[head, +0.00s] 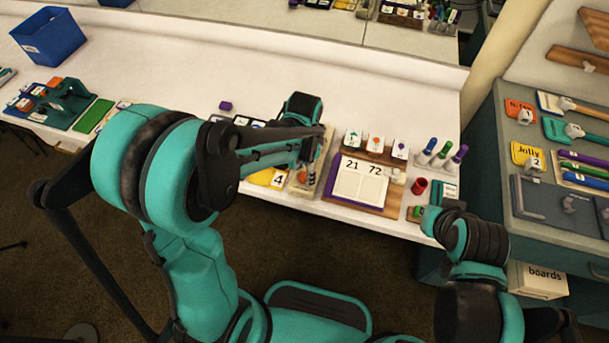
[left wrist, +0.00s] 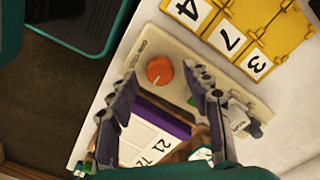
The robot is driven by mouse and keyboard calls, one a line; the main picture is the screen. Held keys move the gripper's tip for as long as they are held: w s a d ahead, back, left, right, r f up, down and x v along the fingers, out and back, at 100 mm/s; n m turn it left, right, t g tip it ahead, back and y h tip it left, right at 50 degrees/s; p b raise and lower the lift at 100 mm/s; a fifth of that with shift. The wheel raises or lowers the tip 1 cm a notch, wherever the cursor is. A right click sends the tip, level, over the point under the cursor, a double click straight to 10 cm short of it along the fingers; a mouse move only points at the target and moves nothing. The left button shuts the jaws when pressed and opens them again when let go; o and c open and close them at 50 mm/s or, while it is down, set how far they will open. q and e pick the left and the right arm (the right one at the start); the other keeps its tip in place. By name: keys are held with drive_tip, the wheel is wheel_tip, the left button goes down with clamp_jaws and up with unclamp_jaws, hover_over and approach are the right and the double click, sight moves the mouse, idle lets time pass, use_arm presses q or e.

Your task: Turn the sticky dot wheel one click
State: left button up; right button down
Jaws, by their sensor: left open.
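The sticky dot wheel appears to be the round orange knob (left wrist: 159,70) on a beige board (left wrist: 185,50) in the left wrist view. In the head view the board (head: 301,183) lies near the table's front edge, partly hidden by my left arm. My left gripper (left wrist: 163,80) is open, with one finger on each side of the knob in the picture; I cannot tell whether they touch it. In the head view this gripper (head: 307,160) is over the board, its fingertips hard to make out. My right arm's end (head: 437,212) is at the table's front right; its fingers are unclear.
Yellow number tiles (left wrist: 240,35) lie beside the board. On its other side is a wooden calendar board (head: 380,207) with number cards. Several markers (head: 440,155) and a red cup (head: 419,186) stand further right. The table's back middle (head: 360,90) is clear.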

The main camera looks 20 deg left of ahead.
use_arm(q)
drive_tip(key=shift+f, duration=0.45)
clamp_jaws()
drive_tip(key=shift+n, duration=0.4)
